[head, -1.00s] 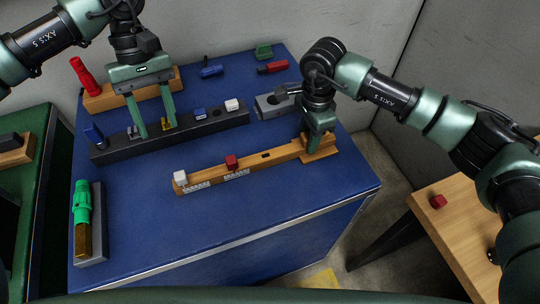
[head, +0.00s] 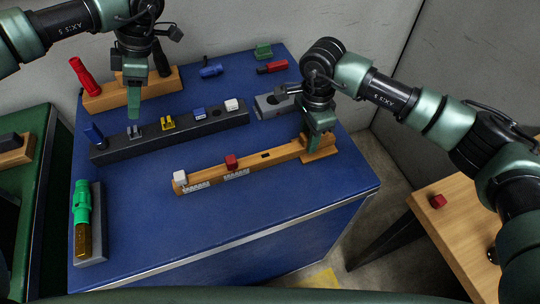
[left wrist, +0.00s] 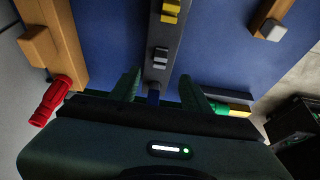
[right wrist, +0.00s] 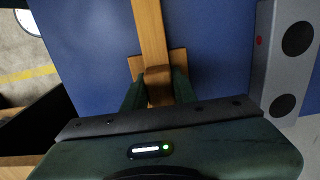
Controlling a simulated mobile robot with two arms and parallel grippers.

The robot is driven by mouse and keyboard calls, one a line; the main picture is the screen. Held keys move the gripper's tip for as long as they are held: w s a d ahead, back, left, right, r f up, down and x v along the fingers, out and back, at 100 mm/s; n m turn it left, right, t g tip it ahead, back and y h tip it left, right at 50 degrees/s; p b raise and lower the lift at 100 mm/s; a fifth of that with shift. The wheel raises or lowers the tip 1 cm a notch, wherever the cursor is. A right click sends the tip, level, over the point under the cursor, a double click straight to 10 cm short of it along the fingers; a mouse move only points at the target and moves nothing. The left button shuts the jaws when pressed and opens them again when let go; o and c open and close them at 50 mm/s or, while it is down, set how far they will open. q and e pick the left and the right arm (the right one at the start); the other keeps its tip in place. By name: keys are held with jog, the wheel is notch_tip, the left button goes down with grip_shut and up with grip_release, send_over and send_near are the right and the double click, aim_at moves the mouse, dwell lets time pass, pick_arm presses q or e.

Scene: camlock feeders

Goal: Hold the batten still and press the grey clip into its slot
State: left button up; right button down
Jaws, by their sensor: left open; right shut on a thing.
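The wooden batten (head: 211,174) lies on the blue table, with a white clip (head: 180,177) and a red clip (head: 231,161) in it and a dark empty slot (head: 266,155) to their right. My right gripper (head: 317,150) is shut on the batten's right end; the right wrist view shows the batten (right wrist: 149,30) between its fingers. The grey clip (head: 136,132) stands in the dark feeder rail (head: 222,124). My left gripper (head: 134,115) is open and empty above the rail's left part. In the left wrist view the grey clip (left wrist: 160,56) is just beyond the fingertips.
The rail also holds yellow (head: 168,122), blue (head: 199,113) and white (head: 232,105) clips. A wooden block with a red tool (head: 84,76) stands behind. A green tool (head: 82,204) lies in a grey tray at front left. The table between rail and batten is clear.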

aim_at(133, 129)
pick_arm(q)
jog(key=x, duration=0.8)
jog(key=shift+a+f, duration=0.1)
jog(key=shift+f, duration=0.3)
grip_shut()
jog(key=shift+r, duration=0.1)
jog(key=shift+r, duration=3.1)
